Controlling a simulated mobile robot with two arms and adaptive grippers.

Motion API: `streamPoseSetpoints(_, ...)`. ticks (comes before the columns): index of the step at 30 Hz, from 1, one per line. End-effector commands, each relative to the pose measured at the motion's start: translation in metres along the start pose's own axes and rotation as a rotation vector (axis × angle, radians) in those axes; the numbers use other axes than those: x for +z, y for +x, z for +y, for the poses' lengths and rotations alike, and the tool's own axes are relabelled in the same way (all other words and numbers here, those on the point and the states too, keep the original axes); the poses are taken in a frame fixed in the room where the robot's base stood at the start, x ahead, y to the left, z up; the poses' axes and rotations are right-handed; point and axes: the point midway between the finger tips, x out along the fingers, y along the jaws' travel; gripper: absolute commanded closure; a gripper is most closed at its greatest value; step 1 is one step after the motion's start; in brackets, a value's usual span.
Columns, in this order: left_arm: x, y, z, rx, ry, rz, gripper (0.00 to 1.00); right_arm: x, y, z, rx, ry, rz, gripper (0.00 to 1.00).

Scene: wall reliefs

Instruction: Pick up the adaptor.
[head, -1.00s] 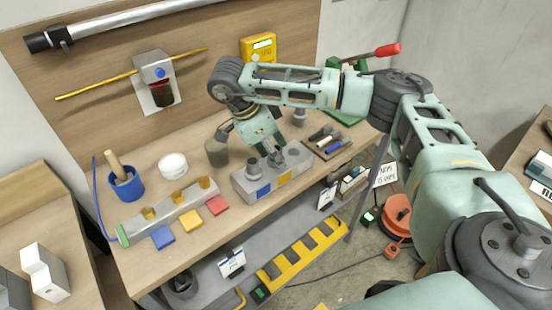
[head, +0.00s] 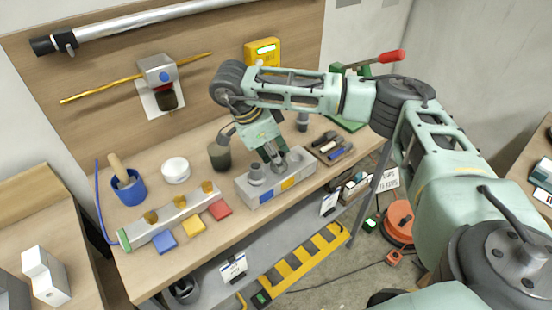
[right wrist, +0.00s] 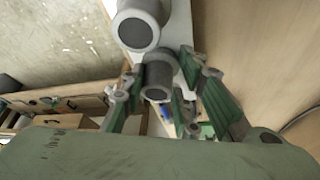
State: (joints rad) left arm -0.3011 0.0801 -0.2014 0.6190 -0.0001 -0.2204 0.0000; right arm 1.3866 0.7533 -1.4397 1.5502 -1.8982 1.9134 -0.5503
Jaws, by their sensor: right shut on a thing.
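The adaptor (right wrist: 157,80) is a small grey cylinder with a dark round end. In the right wrist view it sits between the green-and-grey fingers of my right gripper (right wrist: 158,97), which is shut on it. In the head view my right gripper (head: 278,164) points down at the grey block (head: 290,183) with blue and yellow labels; its fingers mostly hide the adaptor. Whether the adaptor is clear of the block cannot be told. A wider grey cylinder (head: 256,175) stands on the block just left of the gripper; it also shows in the right wrist view (right wrist: 138,30). My left gripper is not in view.
A dark cup (head: 219,156) stands close left of the gripper. A tray of small tools (head: 331,148) lies to the right. A long grey rail (head: 170,220), coloured pads (head: 194,226), a white tub (head: 176,170) and a blue cup (head: 131,188) stand left on the bench.

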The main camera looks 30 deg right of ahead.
Motion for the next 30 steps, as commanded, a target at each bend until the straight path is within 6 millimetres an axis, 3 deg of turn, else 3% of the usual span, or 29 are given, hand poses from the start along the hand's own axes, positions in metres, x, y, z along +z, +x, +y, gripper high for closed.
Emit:
streamPoseSetpoints(8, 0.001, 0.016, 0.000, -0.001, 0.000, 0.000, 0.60, -0.015, -0.031, 0.002, 0.006, -0.002, 0.005, 0.97)
streamPoseSetpoints(21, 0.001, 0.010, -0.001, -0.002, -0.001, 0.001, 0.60, -0.107, -0.058, 0.054, 0.001, 0.003, 0.003, 1.00)
streamPoseSetpoints(30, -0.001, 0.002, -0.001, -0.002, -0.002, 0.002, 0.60, -0.131, -0.066, 0.068, 0.003, 0.000, 0.003, 1.00)
